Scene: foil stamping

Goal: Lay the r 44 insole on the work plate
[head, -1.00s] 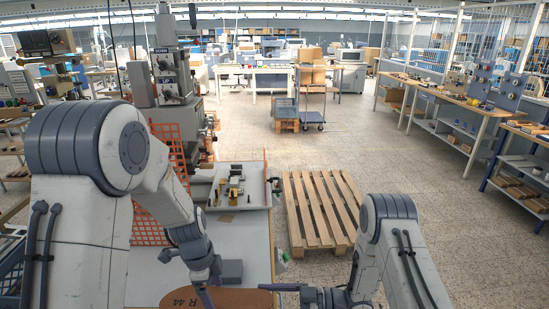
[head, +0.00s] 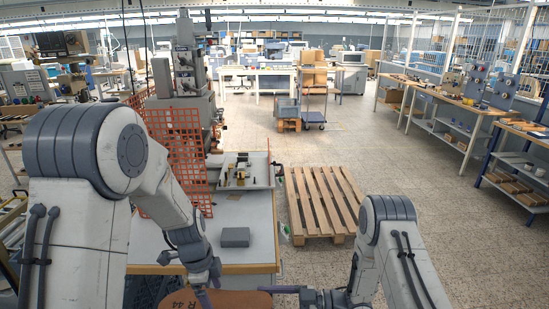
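The r 44 insole (head: 240,300) is brown, marked "R 44", and cut off by the bottom edge of the head view. My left gripper (head: 207,296) comes down over it and appears shut on it; its lower finger is hidden. My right gripper (head: 272,289) points left, with its tip at the insole's upper right edge; whether it grips is unclear. A pale plate with small brass and dark fixtures (head: 256,182) lies at the far end of the table, in front of the press. I cannot tell if it is the work plate.
A grey block (head: 235,237) sits on the grey table (head: 252,215), between my grippers and the fixtures. Orange mesh (head: 178,150) stands at the table's left, beside the press (head: 184,70). A wooden pallet (head: 322,200) lies on the floor to the right.

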